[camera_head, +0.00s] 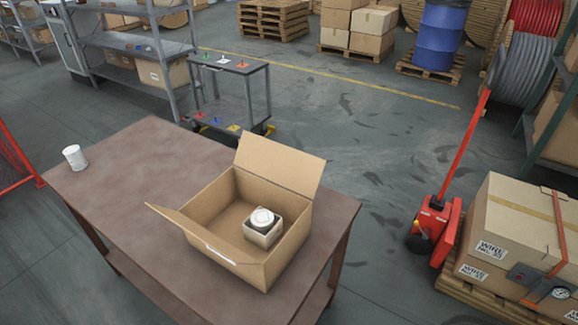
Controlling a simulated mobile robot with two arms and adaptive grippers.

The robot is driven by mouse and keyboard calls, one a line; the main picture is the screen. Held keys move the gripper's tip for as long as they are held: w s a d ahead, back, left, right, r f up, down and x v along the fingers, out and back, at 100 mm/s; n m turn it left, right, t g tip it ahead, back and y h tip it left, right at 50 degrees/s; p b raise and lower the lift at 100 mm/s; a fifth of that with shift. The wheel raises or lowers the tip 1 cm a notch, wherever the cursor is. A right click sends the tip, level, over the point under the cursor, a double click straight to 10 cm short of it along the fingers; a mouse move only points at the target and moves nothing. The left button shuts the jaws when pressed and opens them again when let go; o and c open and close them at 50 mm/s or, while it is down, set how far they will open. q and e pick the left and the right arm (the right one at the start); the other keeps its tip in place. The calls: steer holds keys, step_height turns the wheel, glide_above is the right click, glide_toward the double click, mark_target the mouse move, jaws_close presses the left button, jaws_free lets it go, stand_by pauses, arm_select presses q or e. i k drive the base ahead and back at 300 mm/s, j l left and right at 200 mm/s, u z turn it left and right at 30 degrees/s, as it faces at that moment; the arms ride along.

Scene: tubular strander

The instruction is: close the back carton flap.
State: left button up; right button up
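An open brown carton (288,240) sits on the brown table near its right front corner. Its back flap (280,163) stands up and leans a little backward from the far edge. Inside the carton, toward the right, is a small open box (261,237) holding a round item with a white top (262,216). Neither of my grippers is in view.
The table (140,170) is clear left of the carton, except for a white cup-like object (75,157) at its left edge. A tool cart (230,95) stands behind. A red pallet jack (435,225) and strapped cartons (515,225) stand at right.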

mark_target(301, 172)
steer(key=i+l+u, duration=0.1)
steer(key=u, duration=0.3)
steer(key=l+u, duration=0.25)
steer(key=u, duration=0.2)
steer(key=i+l+u, duration=0.2)
steer(key=l+u, duration=0.15)
steer(key=l, duration=0.8)
steer(key=l+u, duration=0.3)
steer(key=l, duration=0.85)
steer(key=i, duration=0.05)
